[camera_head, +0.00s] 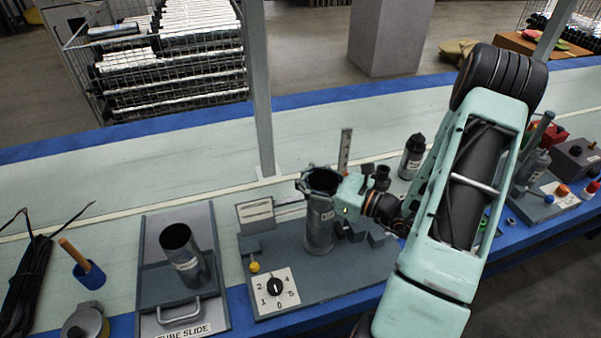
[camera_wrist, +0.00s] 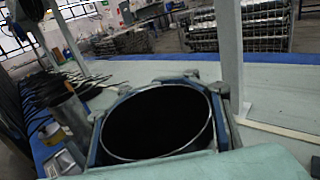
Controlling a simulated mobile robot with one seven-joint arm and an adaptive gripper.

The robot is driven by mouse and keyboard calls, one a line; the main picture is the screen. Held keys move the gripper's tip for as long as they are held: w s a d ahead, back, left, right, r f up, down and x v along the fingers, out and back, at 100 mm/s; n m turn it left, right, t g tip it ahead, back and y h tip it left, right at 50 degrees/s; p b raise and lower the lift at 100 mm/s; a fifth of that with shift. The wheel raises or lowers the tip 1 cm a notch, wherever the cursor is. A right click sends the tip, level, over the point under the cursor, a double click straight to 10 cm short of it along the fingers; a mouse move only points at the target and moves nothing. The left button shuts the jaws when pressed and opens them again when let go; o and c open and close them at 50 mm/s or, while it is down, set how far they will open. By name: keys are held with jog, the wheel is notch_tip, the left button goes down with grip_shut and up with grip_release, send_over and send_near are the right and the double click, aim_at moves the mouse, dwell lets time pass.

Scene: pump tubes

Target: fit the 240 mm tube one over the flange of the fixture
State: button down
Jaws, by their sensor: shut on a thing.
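My gripper (camera_head: 318,182) is shut around the upper end of a dark grey tube (camera_head: 320,226) with a white label. The tube stands upright, or nearly so, above the grey fixture base (camera_head: 345,278). Its lower end is at the base, but I cannot tell whether it is seated over the flange, which is hidden. In the wrist view the open top of the tube (camera_wrist: 158,124) faces me, with the jaws of my gripper (camera_wrist: 205,82) around its rim.
The fixture has a numbered dial (camera_head: 273,287), a yellow knob (camera_head: 254,267) and a small sign plate (camera_head: 255,213). A dark bottle (camera_head: 412,157) and an upright scale (camera_head: 345,150) stand behind. The pale bench behind the slide is clear.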

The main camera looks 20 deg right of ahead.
aim_at(321, 212)
jog(key=shift+f+b, duration=0.75)
jog(key=shift+f, duration=0.2)
jog(key=c, duration=0.8)
grip_release()
jog(key=v, duration=1.2)
